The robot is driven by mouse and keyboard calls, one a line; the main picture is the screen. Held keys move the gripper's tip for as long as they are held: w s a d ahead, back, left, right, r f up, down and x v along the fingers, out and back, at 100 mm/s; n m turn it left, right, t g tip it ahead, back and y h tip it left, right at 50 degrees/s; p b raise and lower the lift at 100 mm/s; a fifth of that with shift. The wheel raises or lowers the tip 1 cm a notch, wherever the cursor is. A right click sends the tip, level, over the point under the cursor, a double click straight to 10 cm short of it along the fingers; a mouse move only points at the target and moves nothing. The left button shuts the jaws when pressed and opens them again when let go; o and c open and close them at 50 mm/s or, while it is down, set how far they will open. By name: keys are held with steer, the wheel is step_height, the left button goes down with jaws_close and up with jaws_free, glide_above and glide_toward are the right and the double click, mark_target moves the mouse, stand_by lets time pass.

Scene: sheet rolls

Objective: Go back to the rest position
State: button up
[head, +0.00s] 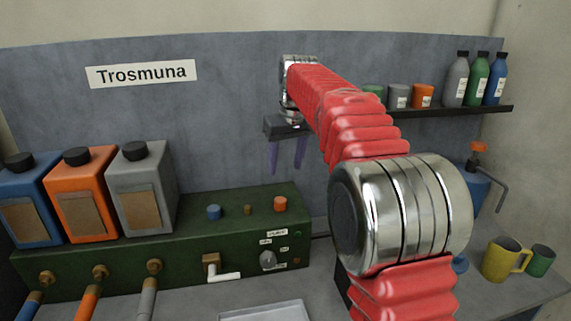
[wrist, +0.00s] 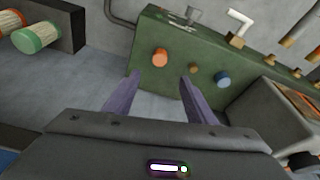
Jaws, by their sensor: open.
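My gripper (head: 288,156) hangs in front of the grey back panel in the head view, above the right end of the green machine box (head: 120,262). Its two purple fingers are apart, with nothing between them. In the wrist view, my gripper (wrist: 155,92) shows the same open fingers pointing toward the green box (wrist: 205,60). The box's orange knob (wrist: 160,57) and blue knob (wrist: 222,79) lie beyond the fingertips, and no contact shows. My red sleeved arm crosses the head view and hides part of the bench and shelf.
Blue, orange and grey canisters (head: 142,185) stand on the box at left. A dark shelf (head: 455,110) at right carries bottles and small pots. A yellow mug (head: 500,260) and a green mug (head: 541,261) stand on the bench. A pale tray (head: 265,312) lies at the front.

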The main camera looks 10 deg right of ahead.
steer(key=shift+w, duration=0.1)
steer(key=s+f+m, duration=0.1)
steer(key=s+f, duration=0.2)
steer(key=f, duration=0.3)
steer(key=s+f+t, duration=0.1)
steer(key=s+f, duration=0.1)
steer(key=s, duration=1.5)
steer(key=s+f+m+t, duration=0.1)
steer(key=s+f, duration=0.1)
steer(key=s, duration=1.6)
steer(key=shift+a+h, duration=0.3)
steer(key=shift+a, duration=0.1)
steer(key=shift+s, duration=0.1)
